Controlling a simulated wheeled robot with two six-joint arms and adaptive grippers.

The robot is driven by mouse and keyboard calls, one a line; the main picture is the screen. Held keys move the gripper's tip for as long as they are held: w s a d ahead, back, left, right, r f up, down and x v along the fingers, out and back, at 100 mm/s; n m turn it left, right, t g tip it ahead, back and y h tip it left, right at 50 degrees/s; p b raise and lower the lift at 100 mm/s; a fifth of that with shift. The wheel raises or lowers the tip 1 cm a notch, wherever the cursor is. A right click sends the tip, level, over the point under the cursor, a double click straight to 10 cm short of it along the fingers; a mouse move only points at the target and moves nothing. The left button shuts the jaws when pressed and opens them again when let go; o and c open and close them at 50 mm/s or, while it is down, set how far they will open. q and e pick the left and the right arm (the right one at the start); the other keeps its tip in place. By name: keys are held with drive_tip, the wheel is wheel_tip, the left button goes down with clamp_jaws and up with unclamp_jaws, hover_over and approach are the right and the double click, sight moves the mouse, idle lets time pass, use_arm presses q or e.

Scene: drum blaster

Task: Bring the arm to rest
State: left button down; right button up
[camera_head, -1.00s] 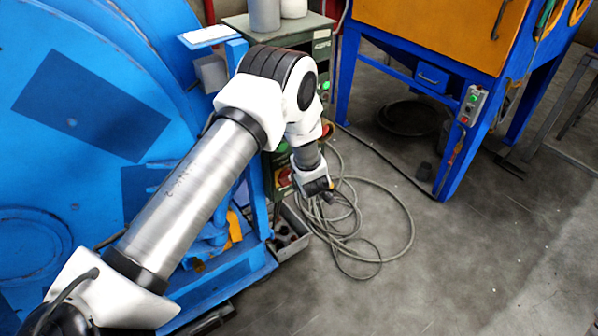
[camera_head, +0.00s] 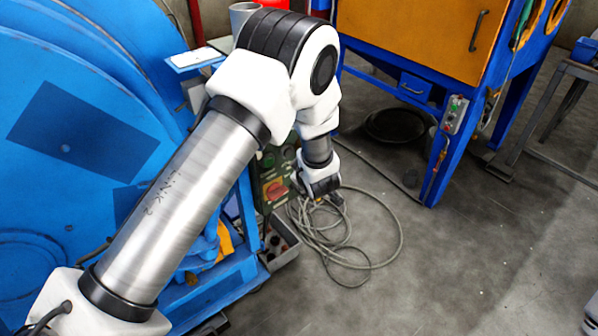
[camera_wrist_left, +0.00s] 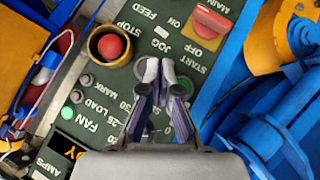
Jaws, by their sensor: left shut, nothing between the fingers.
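My left arm comes in from the lower left in the head view, its elbow raised and its forearm hanging down. My left gripper (camera_head: 334,200) points down in front of the machine's control panel (camera_head: 272,172). In the left wrist view the fingertips of the gripper (camera_wrist_left: 158,72) are together and hold nothing. My right gripper is in neither view.
The big blue machine (camera_head: 85,125) fills the left. A blue stand with an orange cabinet (camera_head: 420,35) is at the upper right. Loose grey cable (camera_head: 385,258) lies coiled on the floor below the gripper. The floor (camera_head: 440,260) at the lower right is clear.

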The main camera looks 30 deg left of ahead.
use_arm(q)
drive_tip(key=s+f+m+g+h+p, duration=0.1)
drive_tip(key=s+f+m+g+p, duration=0.25)
drive_tip(key=s, duration=0.65)
drive_tip(key=s+f+m+g+h+p, duration=0.15)
drive_tip(key=s+f+p, duration=0.25)
drive_tip(key=s+f, duration=0.45)
drive_tip(key=s+d+r+m+g+h, duration=0.1)
drive_tip(key=s+d+m+h, duration=0.1)
drive_tip(key=s+m, duration=0.3)
drive_tip(key=s+d+m+g+h, duration=0.1)
drive_tip(key=s+d+m, duration=0.4)
drive_tip(key=s, duration=0.9)
drive_tip(key=shift+d+r+g+h, duration=0.15)
drive_tip(key=shift+r+g+h, duration=0.2)
drive_tip(key=shift+h, duration=0.4)
